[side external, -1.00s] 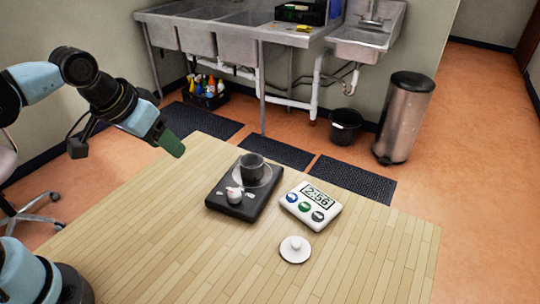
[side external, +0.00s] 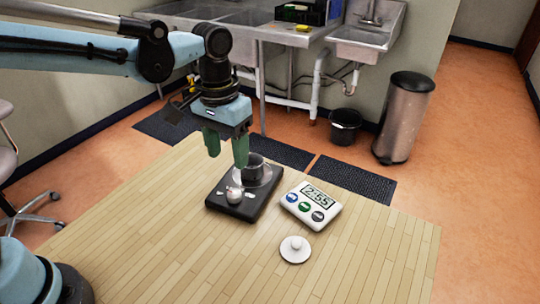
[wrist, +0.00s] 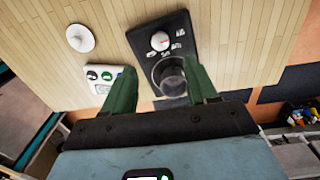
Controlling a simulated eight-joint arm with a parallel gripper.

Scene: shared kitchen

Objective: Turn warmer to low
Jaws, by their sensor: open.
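The warmer (side external: 240,203) is a flat black slab on the wooden table, with a round white knob (side external: 234,195) at its near end. In the wrist view the warmer (wrist: 178,31) shows the knob (wrist: 160,41) with a red mark on it and small white labels around it, too small to read. A dark cup (side external: 254,168) stands on the warmer's round plate at the far end. My gripper (side external: 226,160) points down above the warmer's far left side, open and empty. In the wrist view its green fingers (wrist: 162,88) are spread, with the cup between them.
A white timer (side external: 311,204) with coloured buttons stands right of the warmer. A white round lid (side external: 295,249) lies in front of the timer. The front and left of the table (side external: 150,240) are clear.

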